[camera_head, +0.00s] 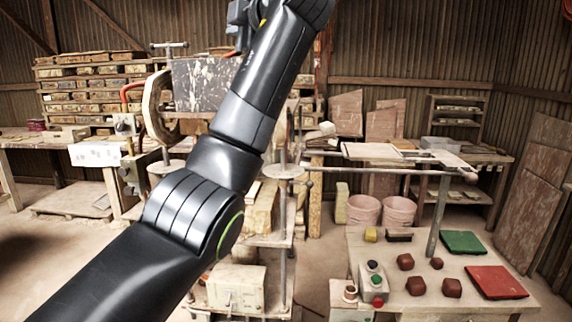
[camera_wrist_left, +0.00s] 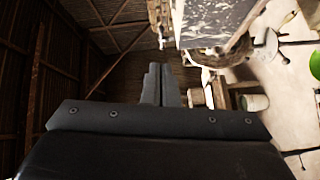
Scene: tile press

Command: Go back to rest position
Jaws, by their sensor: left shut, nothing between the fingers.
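My left arm rises across the head view from the lower left to the top edge. Part of its wrist end shows at the top, in front of the press, and the fingertips cannot be made out there. In the left wrist view my left gripper (camera_wrist_left: 161,84) has its two fingers together with nothing between them. It is raised, and the view is tilted, with the wall and roof beams behind the fingers. My right gripper is in neither view.
A press (camera_head: 200,85) stands behind my left arm, partly hidden by it. At the lower right a worktable (camera_head: 400,275) holds a green mat (camera_head: 464,242), a red mat (camera_head: 497,282), several dark red blocks (camera_head: 415,286) and a button box (camera_head: 373,283). Pink buckets (camera_head: 398,211) stand behind it.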

